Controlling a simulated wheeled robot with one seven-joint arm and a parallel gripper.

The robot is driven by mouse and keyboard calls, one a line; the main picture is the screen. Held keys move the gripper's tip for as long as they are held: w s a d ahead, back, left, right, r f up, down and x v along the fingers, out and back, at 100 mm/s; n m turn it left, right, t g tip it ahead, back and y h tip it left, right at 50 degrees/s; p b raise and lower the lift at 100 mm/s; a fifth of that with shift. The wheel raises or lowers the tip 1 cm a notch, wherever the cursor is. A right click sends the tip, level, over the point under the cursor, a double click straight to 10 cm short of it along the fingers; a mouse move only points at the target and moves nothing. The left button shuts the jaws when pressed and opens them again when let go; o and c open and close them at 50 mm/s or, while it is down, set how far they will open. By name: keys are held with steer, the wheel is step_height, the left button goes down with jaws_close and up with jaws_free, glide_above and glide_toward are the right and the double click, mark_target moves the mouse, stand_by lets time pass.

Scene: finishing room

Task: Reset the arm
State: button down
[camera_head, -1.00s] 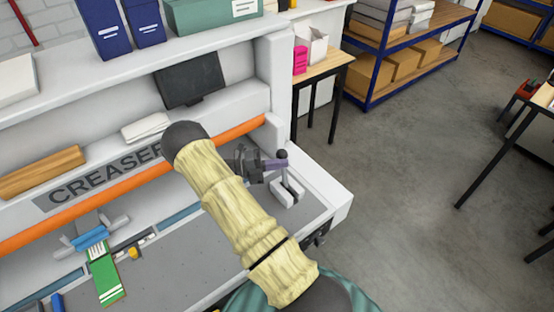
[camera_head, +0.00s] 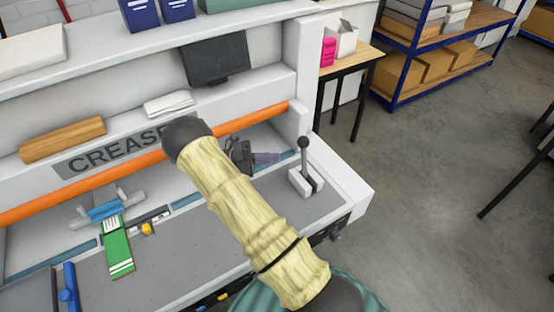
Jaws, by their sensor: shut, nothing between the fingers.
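My arm reaches up from the bottom right over the creaser, its pale yellow sleeve crossing the middle of the view. My gripper (camera_head: 268,159) is beyond the arm's bend, over the grey bed. Its purple fingers point right, towards the lever but apart from it. They are shut with nothing between them. The lever (camera_head: 304,158) with a dark round knob stands upright in its white slotted base (camera_head: 306,183) at the right end of the creaser (camera_head: 352,188). The arm hides part of the bed and the end of the CREASER label.
An orange bar (camera_head: 85,187) runs along the creaser. A green card (camera_head: 117,252) lies on the bed at left near a blue clamp (camera_head: 105,211). A dark screen (camera_head: 215,62) and a wooden block (camera_head: 62,140) sit behind. Open floor (camera_head: 420,220) lies to the right.

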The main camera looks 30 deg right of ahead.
stand_by(0.4)
steer(key=s+a+r+m+t+y, duration=0.4)
steer(key=s+m+y, duration=0.4)
steer(key=m, duration=0.8)
steer(key=s+a+r+m+t+y, duration=0.5)
steer(key=s+a+m+t+y, duration=0.1)
steer(key=m, duration=1)
steer(key=s+a+y, duration=0.1)
steer(key=s+y, duration=0.1)
steer(key=shift+s+a+t+y, duration=0.2)
steer(key=shift+a+t+y, duration=0.2)
steer(key=shift+d, duration=0.15)
